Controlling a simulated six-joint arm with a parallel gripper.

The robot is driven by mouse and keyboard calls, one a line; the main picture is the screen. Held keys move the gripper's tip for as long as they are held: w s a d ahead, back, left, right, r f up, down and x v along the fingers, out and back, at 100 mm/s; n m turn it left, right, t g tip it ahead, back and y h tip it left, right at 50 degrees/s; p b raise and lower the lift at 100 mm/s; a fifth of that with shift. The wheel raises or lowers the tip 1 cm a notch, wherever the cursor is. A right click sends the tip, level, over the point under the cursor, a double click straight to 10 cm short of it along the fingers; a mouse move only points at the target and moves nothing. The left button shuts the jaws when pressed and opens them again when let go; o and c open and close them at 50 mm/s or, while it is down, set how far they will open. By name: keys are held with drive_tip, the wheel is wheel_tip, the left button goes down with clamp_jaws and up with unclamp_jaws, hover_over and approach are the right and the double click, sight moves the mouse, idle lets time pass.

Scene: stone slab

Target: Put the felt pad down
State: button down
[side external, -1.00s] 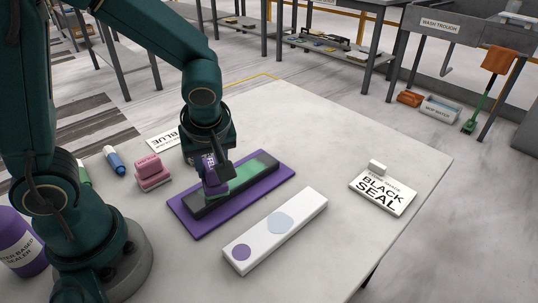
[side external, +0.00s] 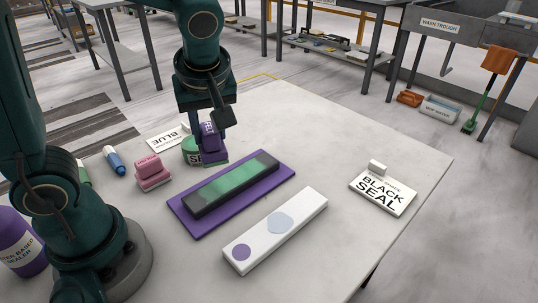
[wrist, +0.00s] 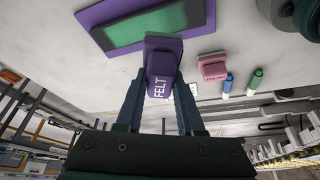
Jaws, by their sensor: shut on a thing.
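The felt pad (side external: 209,134) is a purple block with a white FELT label, which reads clearly in the wrist view (wrist: 160,76). My gripper (side external: 212,122) is shut on it, with one finger on each side. The pad is off the slab, beyond the purple mat's far left edge. The dark slab (side external: 232,182) with a green streak lies on the purple mat (side external: 243,204).
A white board (side external: 262,250) lies in front, and a BLACK SEAL card (side external: 383,194) at right. The table's far right is clear.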

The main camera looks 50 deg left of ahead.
idle(0.6)
drive_tip(key=shift+w+d+r+m, duration=0.15)
drive_tip(key=shift+w+m, duration=0.1)
drive_tip(key=shift+m, duration=0.35)
drive_tip(key=w+a+r+m, duration=0.1)
drive_tip(key=w+a, duration=0.7)
drive_tip(key=a, duration=0.6)
drive_tip(key=s+a+n, duration=0.2)
drive_tip(key=a, duration=0.5)
drive_tip(key=shift+w+d+f, duration=1.1)
drive_tip(key=shift+w+f, duration=0.4)
drive_tip(key=shift+f, duration=0.5)
drive_tip(key=shift+w+d+f, duration=1.15)
drive_tip(key=shift+w+f, duration=0.3)
drive_tip(key=shift+f, duration=0.5)
drive_tip(key=shift+w+d+f, duration=1.1)
drive_tip(key=shift+w+f, duration=0.4)
drive_tip(key=shift+f, duration=0.5)
drive_tip(key=shift+f, duration=0.2)
